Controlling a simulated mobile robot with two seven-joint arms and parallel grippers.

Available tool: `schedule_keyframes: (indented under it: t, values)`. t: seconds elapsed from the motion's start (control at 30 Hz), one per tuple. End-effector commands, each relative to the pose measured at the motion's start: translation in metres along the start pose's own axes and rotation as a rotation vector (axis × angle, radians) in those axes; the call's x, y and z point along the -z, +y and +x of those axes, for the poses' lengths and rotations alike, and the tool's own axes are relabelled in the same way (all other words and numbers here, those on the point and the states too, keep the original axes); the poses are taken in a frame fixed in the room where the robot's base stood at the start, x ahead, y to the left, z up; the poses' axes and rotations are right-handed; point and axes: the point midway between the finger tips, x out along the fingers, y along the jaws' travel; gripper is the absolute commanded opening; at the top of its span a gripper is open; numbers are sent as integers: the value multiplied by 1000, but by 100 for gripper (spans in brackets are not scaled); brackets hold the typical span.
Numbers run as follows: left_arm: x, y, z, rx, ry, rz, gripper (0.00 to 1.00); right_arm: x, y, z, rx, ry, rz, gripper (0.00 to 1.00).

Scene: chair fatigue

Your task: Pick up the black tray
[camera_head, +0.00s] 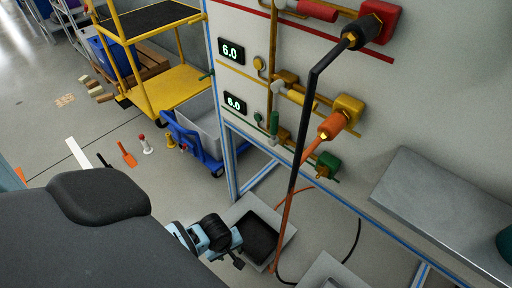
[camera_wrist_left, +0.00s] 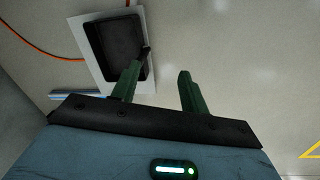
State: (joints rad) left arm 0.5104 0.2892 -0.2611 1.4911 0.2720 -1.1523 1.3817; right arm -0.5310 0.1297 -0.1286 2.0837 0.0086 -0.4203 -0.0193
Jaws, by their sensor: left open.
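The black tray (camera_head: 259,238) lies on a light grey square plate (camera_head: 284,240) low down, below the panel in the head view. In the left wrist view the black tray (camera_wrist_left: 116,42) sits on its pale plate (camera_wrist_left: 76,32) at the upper left. My left gripper (camera_wrist_left: 160,66) is open, with two green fingers. One finger overlaps the tray's right edge in the picture, and the other is right of the tray over bare floor. I cannot tell whether any finger touches the tray. In the head view my left gripper (camera_head: 238,252) shows just left of the tray. My right gripper is not in view.
A panel (camera_head: 300,75) with valves, a black-and-orange hose (camera_head: 305,125) and 6.0 displays stands above. Its blue-white frame leg (camera_head: 231,165) rises near the tray. A blue cart (camera_head: 200,135), a yellow trolley (camera_head: 165,90) and loose tools stand at the back left. A metal shelf (camera_head: 440,205) juts out right.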

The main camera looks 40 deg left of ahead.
Motion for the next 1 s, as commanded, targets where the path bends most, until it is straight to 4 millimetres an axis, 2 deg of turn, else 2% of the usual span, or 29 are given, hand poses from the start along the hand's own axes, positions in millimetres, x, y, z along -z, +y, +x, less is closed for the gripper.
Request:
schedule_keyframes:
  t: [0.03,0.1,0.3,0.63,0.87,1.0]
  values:
    - [12,8,22,26,2,-57,45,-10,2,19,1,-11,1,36]
    - [24,19,34,55,6,-138,45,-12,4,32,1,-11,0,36]
    - [50,40,51,106,19,-296,45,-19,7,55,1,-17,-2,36]
    - [56,46,53,118,23,-340,45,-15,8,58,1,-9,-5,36]
    - [55,42,76,120,23,-338,45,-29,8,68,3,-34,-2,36]
    - [56,43,77,117,24,-338,45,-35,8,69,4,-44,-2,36]
